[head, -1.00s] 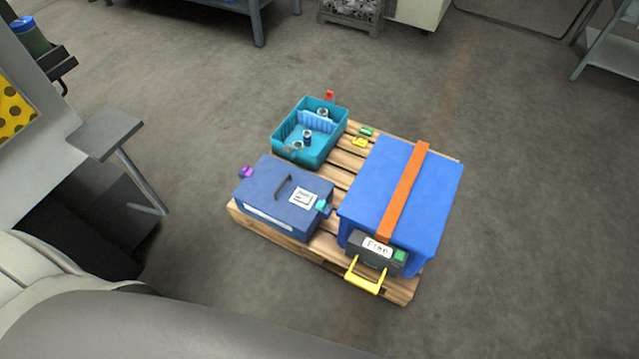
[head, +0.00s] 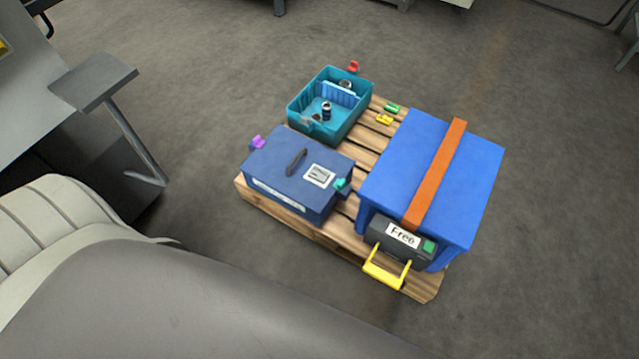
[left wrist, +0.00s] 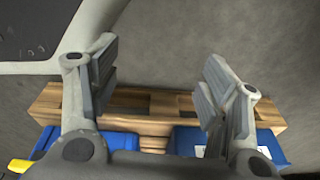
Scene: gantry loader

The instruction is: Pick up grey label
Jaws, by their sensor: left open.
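A small square label (head: 319,175), white with a grey patch, lies flat on the lid of the dark blue box in the head view. A white card reading "Free" (head: 402,236) is on the dark grey unit at the front of the large blue box. I cannot tell for certain which is meant by the grey label; the square one shows grey. My left gripper (left wrist: 158,78) is open and empty in the left wrist view, with the wooden pallet and blue boxes beyond its fingers. My right gripper is not in view.
The wooden pallet (head: 345,238) carries the dark blue box (head: 265,160), a teal bin (head: 300,118) with small parts, and the large blue box (head: 400,165) with an orange strap (head: 436,172). A yellow handle (head: 386,276) sticks out in front.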

